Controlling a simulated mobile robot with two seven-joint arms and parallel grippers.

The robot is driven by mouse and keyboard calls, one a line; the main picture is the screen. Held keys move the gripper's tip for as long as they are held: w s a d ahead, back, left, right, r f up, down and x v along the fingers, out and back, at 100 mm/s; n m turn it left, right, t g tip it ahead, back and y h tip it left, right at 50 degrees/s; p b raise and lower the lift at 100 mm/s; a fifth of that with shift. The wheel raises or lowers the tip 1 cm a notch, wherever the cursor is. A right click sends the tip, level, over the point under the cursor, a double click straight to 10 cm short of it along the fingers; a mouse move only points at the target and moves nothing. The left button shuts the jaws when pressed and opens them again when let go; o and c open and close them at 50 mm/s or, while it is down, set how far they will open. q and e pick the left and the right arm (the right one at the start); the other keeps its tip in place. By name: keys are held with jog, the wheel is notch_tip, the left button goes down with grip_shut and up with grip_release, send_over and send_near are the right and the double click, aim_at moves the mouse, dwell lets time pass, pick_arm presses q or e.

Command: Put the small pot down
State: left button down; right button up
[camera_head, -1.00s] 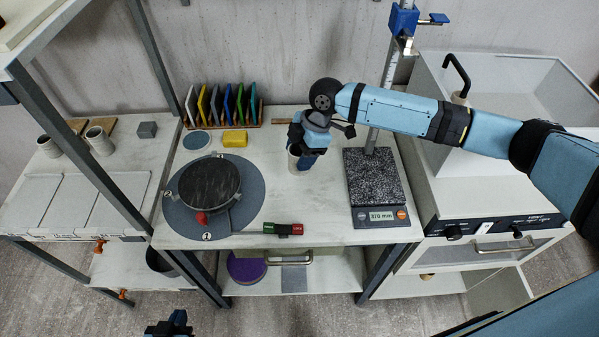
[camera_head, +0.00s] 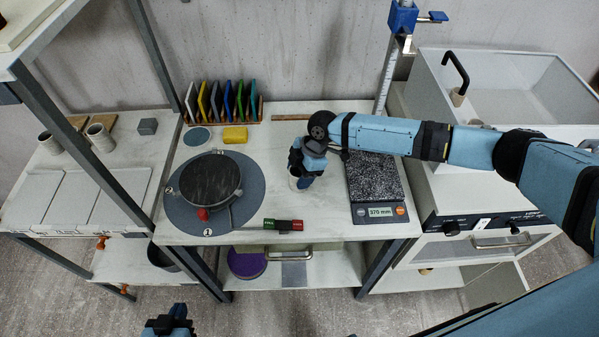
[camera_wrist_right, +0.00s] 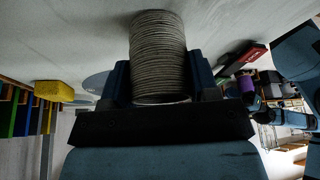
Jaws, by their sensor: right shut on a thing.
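The small pot is a pale grey, finely ridged cylinder (camera_wrist_right: 160,50), held between the fingers of my right gripper in the right wrist view. In the head view my right gripper (camera_head: 303,174) is over the middle of the white worktop (camera_head: 262,190), between the round turntable and the black-topped scale. It hides most of the pot there. The pot's end is at or close to the worktop; I cannot tell whether it touches. My left gripper (camera_head: 170,322) shows only partly at the bottom edge, away from the worktop, and its fingers are not clear.
The turntable (camera_head: 182,219) with a dark disc stands left. The scale (camera_head: 376,183) and its upright post stand right. A red-and-green switch bar (camera_head: 283,225) lies near the front edge. A yellow block (camera_head: 235,135) and a rack of coloured plates are at the back.

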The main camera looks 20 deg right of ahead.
jog(key=o, duration=0.9)
jog(key=shift+f, duration=0.1)
jog(key=shift+o, duration=0.2)
jog(key=shift+r, duration=0.25)
jog(key=b+v, duration=0.1)
jog(key=v, duration=1)
jog(key=shift+r, duration=0.4)
jog(key=shift+w+d, duration=0.1)
